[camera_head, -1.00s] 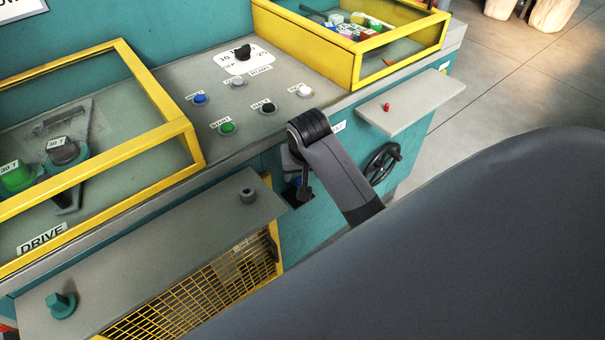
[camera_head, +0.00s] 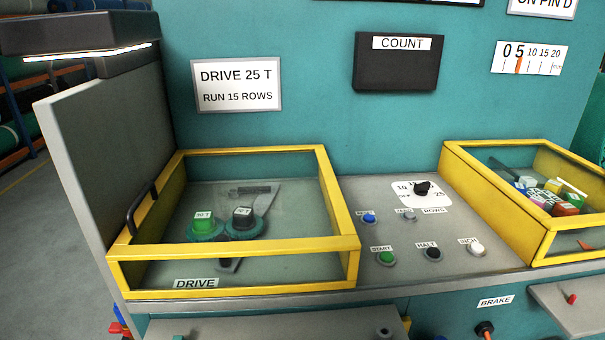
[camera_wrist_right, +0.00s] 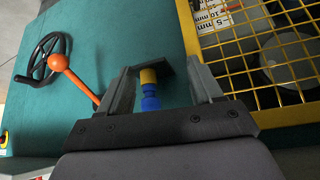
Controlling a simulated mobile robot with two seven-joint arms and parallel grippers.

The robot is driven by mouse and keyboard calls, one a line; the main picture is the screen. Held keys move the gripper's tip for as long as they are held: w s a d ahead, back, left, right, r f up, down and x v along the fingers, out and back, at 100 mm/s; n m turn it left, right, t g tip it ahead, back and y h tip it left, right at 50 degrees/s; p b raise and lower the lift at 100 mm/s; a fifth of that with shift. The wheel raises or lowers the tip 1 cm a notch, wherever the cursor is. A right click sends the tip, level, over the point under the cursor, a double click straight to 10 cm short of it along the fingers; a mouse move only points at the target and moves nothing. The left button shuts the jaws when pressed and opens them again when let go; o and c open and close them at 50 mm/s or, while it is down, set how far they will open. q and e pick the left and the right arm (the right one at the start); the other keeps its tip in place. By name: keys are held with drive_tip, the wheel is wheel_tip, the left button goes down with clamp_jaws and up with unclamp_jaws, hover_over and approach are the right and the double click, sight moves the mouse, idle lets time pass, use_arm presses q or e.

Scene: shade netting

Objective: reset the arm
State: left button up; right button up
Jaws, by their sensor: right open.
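My right gripper (camera_wrist_right: 155,88) is open in the right wrist view, its two dark fingers spread. A blue and yellow fitting (camera_wrist_right: 150,90) shows between the fingers, with a dark block beside it; I cannot tell how far it lies from them, and nothing looks gripped. An orange ball-ended lever (camera_wrist_right: 60,63) on the teal machine side points toward the left finger. Neither of my grippers shows in the head view. My left gripper is in no view.
A black handwheel (camera_wrist_right: 47,58) and yellow mesh guard (camera_wrist_right: 255,45) flank my right gripper. In the head view are the yellow-framed drive cover (camera_head: 350,250), start button (camera_head: 385,258), rows dial (camera_head: 422,188), yellow-framed bin (camera_head: 545,245) and grey side shelf (camera_head: 575,312).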

drive_tip(key=s+a+f+n+t+y, duration=0.1)
drive_tip(key=s+a+n+t+y, duration=0.2)
drive_tip(key=s, duration=0.9)
drive_tip(key=a+n, duration=0.1)
drive_tip(key=a, duration=0.2)
drive_tip(key=shift+s+a+t, duration=0.2)
drive_tip(key=shift+s+t, duration=0.2)
drive_tip(key=shift+f, duration=0.15)
idle(0.7)
